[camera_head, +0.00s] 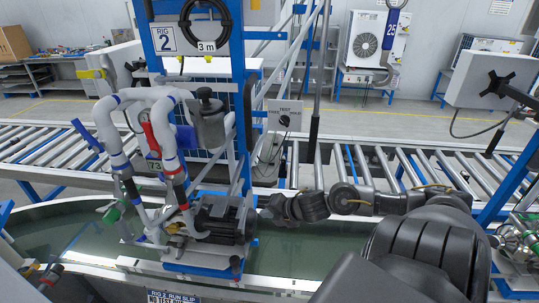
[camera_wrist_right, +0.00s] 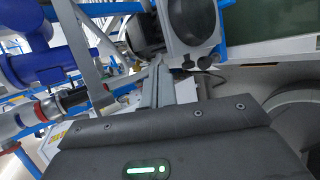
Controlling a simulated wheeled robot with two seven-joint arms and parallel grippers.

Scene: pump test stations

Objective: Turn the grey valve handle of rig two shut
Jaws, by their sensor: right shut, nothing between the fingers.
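Rig two (camera_head: 164,39) carries white pipework (camera_head: 165,125), a dark grey filter-like canister (camera_head: 209,120) and a black motor (camera_head: 220,216). A red lever (camera_head: 149,133) and a blue lever (camera_head: 86,135) show on the pipes. I cannot surely pick out the grey valve handle in either view. My right gripper (camera_head: 263,205) is just right of the motor at the rig's lower right. In the right wrist view its narrow grey fingers (camera_wrist_right: 163,80) are shut and empty, close to the motor and a blue bracket. Whether they touch anything is unclear. My left gripper is out of view.
A grey post and a TEST box (camera_head: 285,116) stand right of the rig. A roller conveyor (camera_head: 370,165) runs behind. The rig stands over a green-floored tank (camera_head: 300,250). In the right wrist view, blue pipe (camera_wrist_right: 45,65) and a red-ringed pipe (camera_wrist_right: 42,110) lie at left.

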